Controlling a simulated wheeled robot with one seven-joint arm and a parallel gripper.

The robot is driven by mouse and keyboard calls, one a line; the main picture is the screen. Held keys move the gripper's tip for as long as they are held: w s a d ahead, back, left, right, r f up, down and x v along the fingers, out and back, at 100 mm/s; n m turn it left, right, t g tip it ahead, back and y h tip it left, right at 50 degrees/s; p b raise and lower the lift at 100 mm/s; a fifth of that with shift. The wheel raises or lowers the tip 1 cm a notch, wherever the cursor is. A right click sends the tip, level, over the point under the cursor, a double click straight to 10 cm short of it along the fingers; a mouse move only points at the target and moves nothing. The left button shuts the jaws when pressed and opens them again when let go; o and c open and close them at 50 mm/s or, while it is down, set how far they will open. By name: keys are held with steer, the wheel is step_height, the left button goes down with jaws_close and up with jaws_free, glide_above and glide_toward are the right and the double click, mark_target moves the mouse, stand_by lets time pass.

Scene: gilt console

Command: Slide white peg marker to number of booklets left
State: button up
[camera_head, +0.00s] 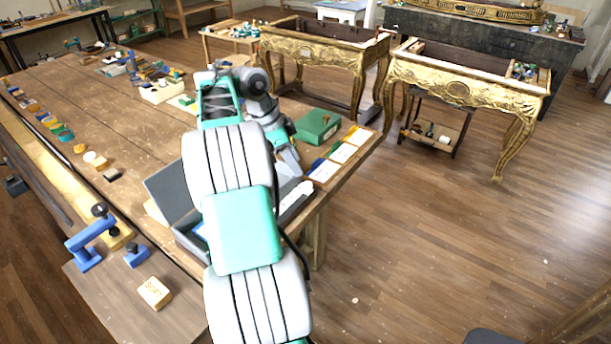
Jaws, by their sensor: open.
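My arm reaches across the workbench (130,120), and its grey end, my gripper (289,163), is over the bench's right part, near the edge. The gripper is open; its fingertips are small and partly hidden. Several flat white cards or booklets with coloured ends, green, yellow and orange, lie along the right edge; one is the white card (343,152). A white strip-like piece (297,199) lies by the near right edge, partly hidden by my arm. I cannot make out a white peg marker.
A green box (317,127) stands just beyond the gripper. An open dark grey case (172,187) is left of my arm, partly covered. Blue clamps (88,243) and a wooden block (154,292) are at lower left.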

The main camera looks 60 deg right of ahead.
mark_target(308, 183)
steer(key=b+x, duration=0.2)
steer(key=x, duration=0.5)
steer(key=shift+s+d+f, duration=0.15)
steer(key=shift+s+f, duration=0.15)
jaws_close()
stand_by(1.0)
